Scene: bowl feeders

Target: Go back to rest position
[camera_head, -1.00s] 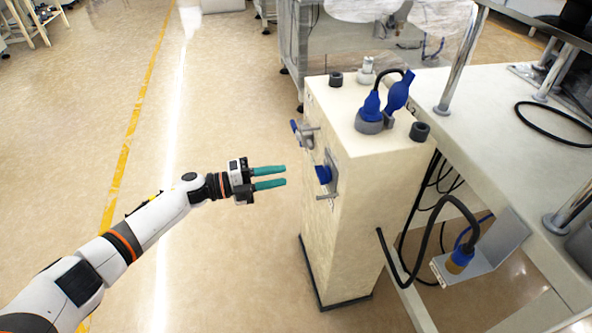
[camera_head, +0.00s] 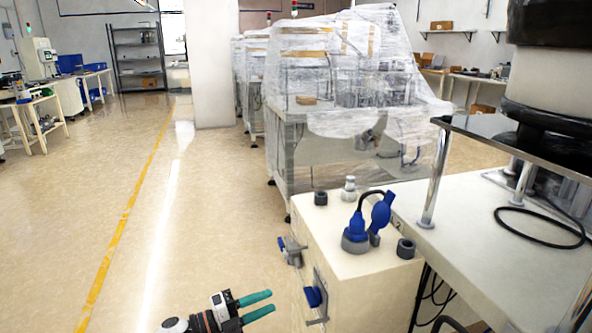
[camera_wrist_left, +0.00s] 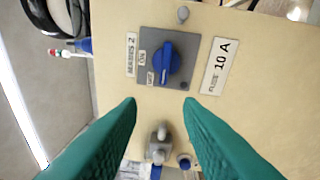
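My left gripper (camera_head: 257,306) shows at the bottom of the head view, its two green fingers apart and empty. It is to the left of the cream control box (camera_head: 370,268), apart from it. In the left wrist view, the same green fingers (camera_wrist_left: 161,112) are spread, with the box face behind them. A blue rotary switch (camera_wrist_left: 167,63) on a grey plate faces the fingers; it also shows in the head view (camera_head: 313,297). A "FUSE 10 A" label (camera_wrist_left: 219,66) is beside it. My right gripper is not in view.
Blue connectors (camera_head: 357,226) stand on top of the box. A white table (camera_head: 480,240) with metal posts adjoins it on the right. A plastic-wrapped machine (camera_head: 340,90) stands behind. The floor (camera_head: 80,180) on the left is open, with a yellow line.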

